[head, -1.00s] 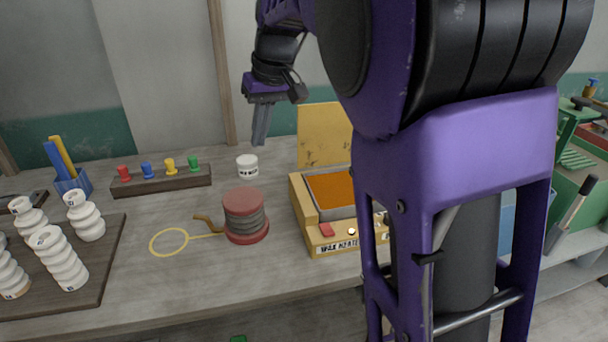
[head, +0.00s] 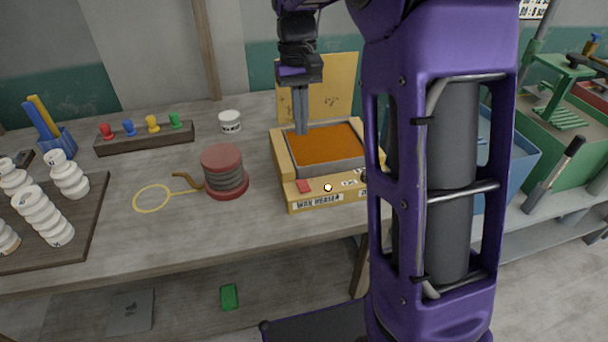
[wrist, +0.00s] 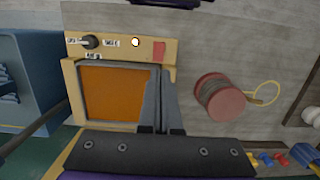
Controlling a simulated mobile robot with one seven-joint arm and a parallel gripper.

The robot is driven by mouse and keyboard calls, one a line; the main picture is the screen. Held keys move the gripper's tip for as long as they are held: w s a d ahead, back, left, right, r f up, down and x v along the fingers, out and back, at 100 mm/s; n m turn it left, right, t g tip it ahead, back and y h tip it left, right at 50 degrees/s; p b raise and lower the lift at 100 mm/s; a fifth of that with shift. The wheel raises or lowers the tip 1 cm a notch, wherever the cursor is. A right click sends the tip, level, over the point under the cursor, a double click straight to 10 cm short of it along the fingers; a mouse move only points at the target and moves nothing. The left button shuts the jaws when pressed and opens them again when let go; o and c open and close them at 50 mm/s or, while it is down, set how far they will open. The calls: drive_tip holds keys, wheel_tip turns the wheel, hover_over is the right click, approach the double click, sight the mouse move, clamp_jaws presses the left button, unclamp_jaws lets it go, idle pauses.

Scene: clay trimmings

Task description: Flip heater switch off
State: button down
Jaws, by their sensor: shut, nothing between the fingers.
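The wax heater (head: 330,199) is a yellow box on the workbench with an orange wax pan (head: 322,143) and a raised lid (head: 335,85) behind. Its front panel has a red switch (head: 304,186) at the left, a bright white lamp (head: 327,188) and a dark knob partly behind my arm. In the wrist view the red switch (wrist: 159,50), lamp (wrist: 135,42) and knob (wrist: 92,42) show along the top. My gripper (head: 301,131) is shut and empty, pointing down over the pan's left side, behind the switch and apart from it. I cannot tell the switch's position.
A red spool (head: 224,172) and a yellow loop tool (head: 153,198) lie left of the heater. A white jar (head: 230,121) and a rack of coloured pegs (head: 145,138) stand behind. A blue bin (head: 510,157) is at the right.

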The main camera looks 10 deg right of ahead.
sight(304, 189)
drive_tip(key=f, duration=0.4)
drive_tip(key=s+f, duration=0.1)
drive_tip(key=f, duration=0.4)
drive_tip(key=s+f+b, duration=0.1)
drive_tip(key=f, duration=0.4)
drive_tip(key=shift+b, duration=0.3)
drive_tip(key=shift+s+f+t+b, duration=0.1)
drive_tip(key=shift+f+t+b, duration=0.45)
drive_tip(key=shift+b, duration=0.6)
drive_tip(key=shift+s+f+t+b, duration=0.15)
drive_tip(key=shift+s+t+b, duration=0.2)
drive_tip(key=shift+t+b, duration=0.6)
drive_tip(key=shift+s+r, duration=0.1)
drive_tip(key=shift+r, duration=0.2)
drive_tip(key=shift+f, duration=0.15)
